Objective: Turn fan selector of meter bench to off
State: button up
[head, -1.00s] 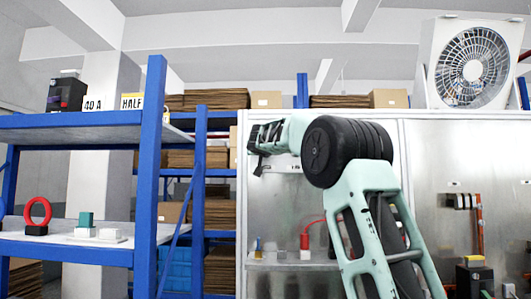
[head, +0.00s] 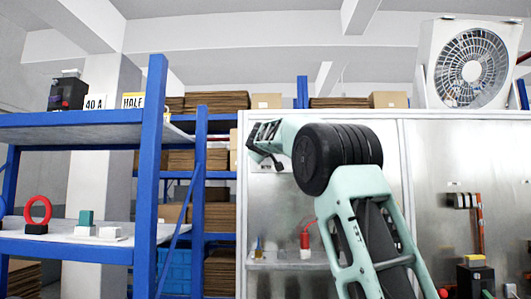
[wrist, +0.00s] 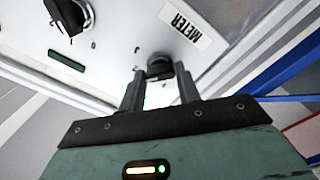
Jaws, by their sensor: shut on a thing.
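In the wrist view, a white panel carries an upside-down METER label (wrist: 185,22). A small black knob (wrist: 159,66) stands out from it, between the tips of my gripper (wrist: 160,80). The fingers are shut on this knob; its pointer and markings cannot be read. A larger black knob (wrist: 68,14) with a pale mark is at the upper left of the panel, apart from my gripper. In the head view my gripper (head: 264,152) is at the upper left of the metal-backed bench (head: 440,150), and the knobs cannot be made out there.
A white box fan (head: 470,64) stands on top of the bench at right. A blue shelf (head: 152,170) is close on the left. A red device (head: 304,240) sits on a ledge below my gripper. A dark green window (wrist: 66,61) is on the panel.

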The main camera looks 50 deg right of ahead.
jog(key=shift+f+n+p, duration=0.15)
jog(key=shift+n+p, duration=1.5)
jog(key=shift+n, duration=7.05)
jog(key=shift+f, duration=0.1)
jog(key=o, duration=1)
jog(key=b+v, duration=0.7)
jog(key=v, duration=1)
jog(key=shift+s+a+b, duration=0.15)
jog(key=shift+s+b, duration=0.05)
jog(key=shift+b, duration=0.15)
